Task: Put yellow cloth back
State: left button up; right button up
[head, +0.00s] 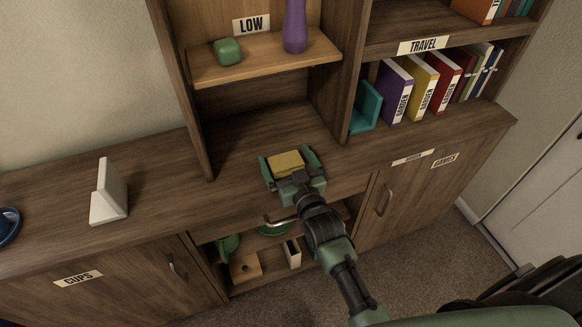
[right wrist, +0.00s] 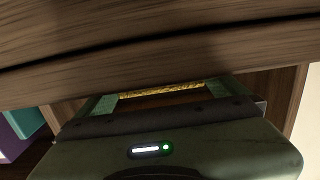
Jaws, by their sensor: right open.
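The yellow cloth (head: 286,166) looks like a small folded block on the wooden counter, below the shelf labelled LOW. My right gripper (head: 287,158) is open, with one green finger on each side of the cloth. I cannot tell whether the fingers touch it. In the right wrist view, a thin strip of the yellow cloth (right wrist: 162,91) shows between the fingers, and the rest is hidden. My left gripper is not in view.
Books and a teal bookend (head: 367,107) stand at right. A white stand (head: 108,192) is at left. An open compartment below the counter holds several items, including a wooden block (head: 245,267).

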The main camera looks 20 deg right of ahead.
jog(key=s, duration=1.2)
jog(key=shift+d+r, duration=0.3)
